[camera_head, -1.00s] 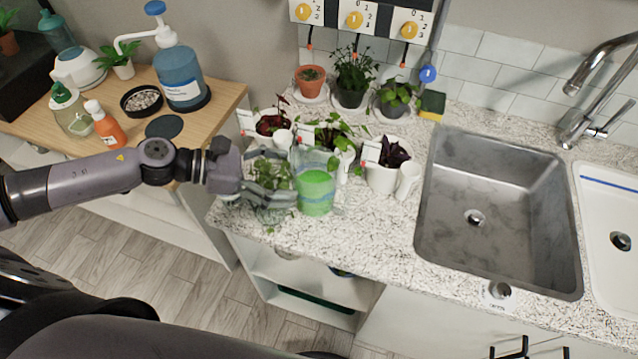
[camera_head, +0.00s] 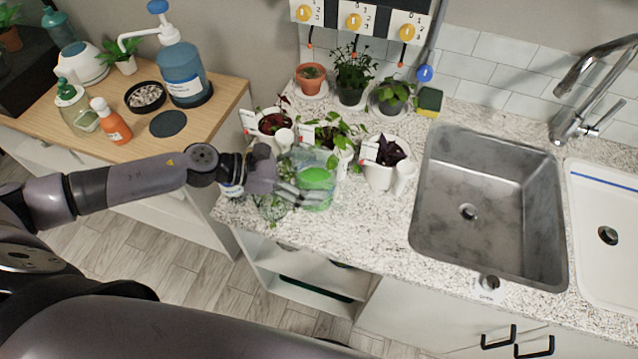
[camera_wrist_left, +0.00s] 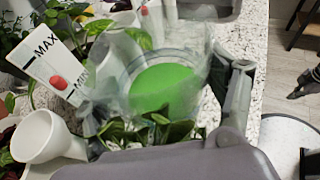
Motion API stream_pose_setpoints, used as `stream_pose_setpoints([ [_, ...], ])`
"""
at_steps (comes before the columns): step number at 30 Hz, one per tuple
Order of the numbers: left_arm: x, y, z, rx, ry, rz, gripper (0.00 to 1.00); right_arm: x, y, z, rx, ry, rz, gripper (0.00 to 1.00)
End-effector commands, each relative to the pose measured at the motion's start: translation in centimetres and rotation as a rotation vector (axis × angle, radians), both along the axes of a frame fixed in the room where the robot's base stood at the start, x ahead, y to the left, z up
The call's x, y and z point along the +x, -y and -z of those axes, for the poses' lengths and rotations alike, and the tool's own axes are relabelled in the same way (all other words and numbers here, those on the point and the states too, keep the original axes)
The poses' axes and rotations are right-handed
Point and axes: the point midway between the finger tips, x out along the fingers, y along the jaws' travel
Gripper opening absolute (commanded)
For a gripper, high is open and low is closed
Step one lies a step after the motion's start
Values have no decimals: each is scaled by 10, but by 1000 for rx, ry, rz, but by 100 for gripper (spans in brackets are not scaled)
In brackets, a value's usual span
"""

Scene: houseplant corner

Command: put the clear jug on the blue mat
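The clear jug (camera_head: 327,203), with green liquid in it, stands on the speckled counter near its left front edge. My left gripper (camera_head: 308,194) reaches it from the left, its fingers spread around the lower part of the jug. In the left wrist view the jug (camera_wrist_left: 165,88) lies between the fingers (camera_wrist_left: 165,105); the right one is close to its wall. Whether they press on it is unclear. A dark blue-grey round mat (camera_head: 168,123) lies bare on the wooden table at left. My right gripper is out of view.
Potted plants in white pots (camera_head: 380,177) stand close behind and right of the jug. A clear vessel (camera_head: 271,208) with leaves is under my left gripper. The blue pump bottle (camera_head: 184,75), black dish (camera_head: 145,97) and orange bottle (camera_head: 110,122) surround the mat. The sink (camera_head: 488,195) is at right.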

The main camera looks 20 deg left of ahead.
Motion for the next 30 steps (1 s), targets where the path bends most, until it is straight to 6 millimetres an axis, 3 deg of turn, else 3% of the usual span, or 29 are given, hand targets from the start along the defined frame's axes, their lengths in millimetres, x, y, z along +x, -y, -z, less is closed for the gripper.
stream_pose_setpoints([
  [20,-1,0,0,-1,-1,1,30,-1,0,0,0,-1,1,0],
  [30,0,0,-5,-2,2,0,30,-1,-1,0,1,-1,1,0],
])
